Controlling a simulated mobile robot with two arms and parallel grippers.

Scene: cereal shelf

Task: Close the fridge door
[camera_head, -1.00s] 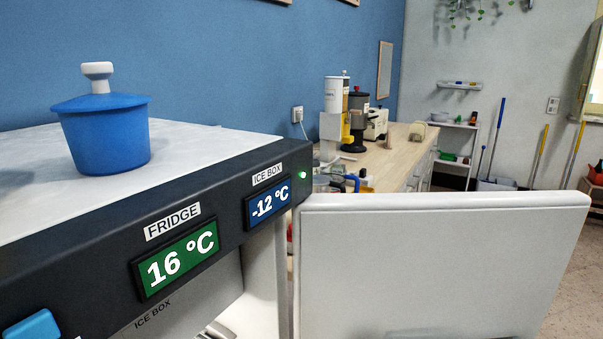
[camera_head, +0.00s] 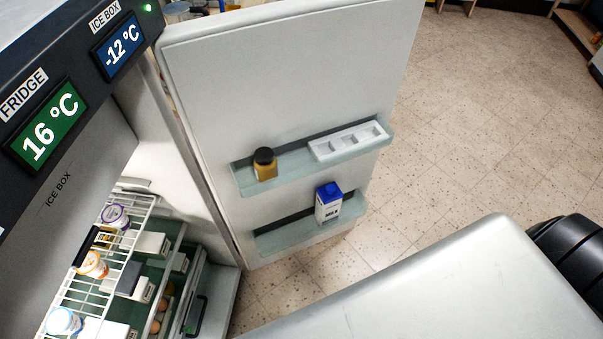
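The fridge door (camera_head: 290,85) stands wide open, hinged at the fridge's right side, with its inner face toward me. Its two shelves carry a dark-lidded jar (camera_head: 265,163), a white compartment tray (camera_head: 349,141) and a blue-capped carton (camera_head: 328,203). The fridge (camera_head: 90,150) is at the left, with green and blue temperature displays on its dark front panel. Its interior shows wire racks (camera_head: 85,283) holding several tubs and boxes. Neither of my grippers is in view. A large pale grey part at the lower right, with black ribbing beside it, appears to be mine.
Speckled tile floor (camera_head: 480,120) is open to the right of the door. Wooden furniture edges (camera_head: 578,25) show at the far upper right. A few objects on the counter behind the door peek over its top edge.

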